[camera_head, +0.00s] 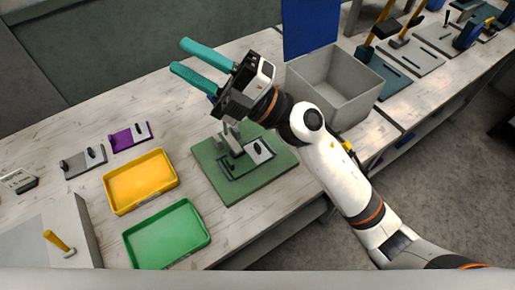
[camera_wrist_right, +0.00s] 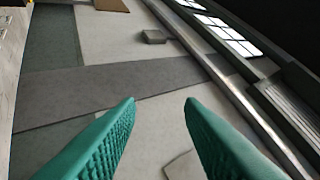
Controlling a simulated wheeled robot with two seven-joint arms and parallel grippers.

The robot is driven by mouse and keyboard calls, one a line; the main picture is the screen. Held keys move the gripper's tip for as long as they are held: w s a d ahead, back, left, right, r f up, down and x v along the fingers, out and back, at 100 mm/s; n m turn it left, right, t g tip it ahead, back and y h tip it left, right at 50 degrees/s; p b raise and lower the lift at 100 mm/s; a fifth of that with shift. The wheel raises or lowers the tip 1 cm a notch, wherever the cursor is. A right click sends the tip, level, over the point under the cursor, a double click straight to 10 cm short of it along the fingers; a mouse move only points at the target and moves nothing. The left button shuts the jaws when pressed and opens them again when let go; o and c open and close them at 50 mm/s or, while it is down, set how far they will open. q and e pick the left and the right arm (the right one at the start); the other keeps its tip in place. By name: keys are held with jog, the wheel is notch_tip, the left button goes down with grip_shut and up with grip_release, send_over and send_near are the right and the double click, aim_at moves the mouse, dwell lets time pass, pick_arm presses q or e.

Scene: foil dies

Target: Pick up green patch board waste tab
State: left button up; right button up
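A green board (camera_head: 278,164) lies on the pale wooden bench in the middle of the head view. A dark frame with a light grey plate (camera_head: 259,151) sits on it, with a small dark knob on the plate and a grey upright fixture (camera_head: 231,138) beside it. I cannot tell which part is the waste tab. My right gripper (camera_head: 178,55) is open and empty, raised above the bench beyond the board, its teal fingers pointing up-left. The right wrist view shows the fingers (camera_wrist_right: 160,105) apart with nothing between them. My left gripper is not in view.
A yellow tray (camera_head: 107,192) and a green tray (camera_head: 128,240) lie left of the board. A purple plate (camera_head: 123,140) and a grey plate (camera_head: 76,168) lie behind them. A grey bin (camera_head: 335,105) stands right of my gripper. More plates and tools line the right bench.

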jog(key=s+a+f+n+g+h, duration=0.2)
jog(key=s+a+n+g+h, duration=0.15)
jog(key=n+g, duration=0.3)
jog(key=n+t+h, duration=0.2)
jog(key=n+h, duration=0.2)
jog(key=h, duration=1.7)
send_over(259, 147)
notch_tip(259, 147, down, 16)
jog(key=shift+y, duration=0.25)
notch_tip(259, 147, down, 6)
jog(key=shift+s+a+r+p, duration=0.1)
jog(key=shift+s+r+p, duration=0.05)
jog(key=shift+p, duration=0.95)
jog(key=shift+f+p, duration=0.45)
jog(key=shift+f, duration=0.15)
notch_tip(259, 147, down, 4)
jog(key=shift+r+p, duration=0.2)
jog(key=shift+p, duration=0.5)
jog(key=shift+f, duration=0.35)
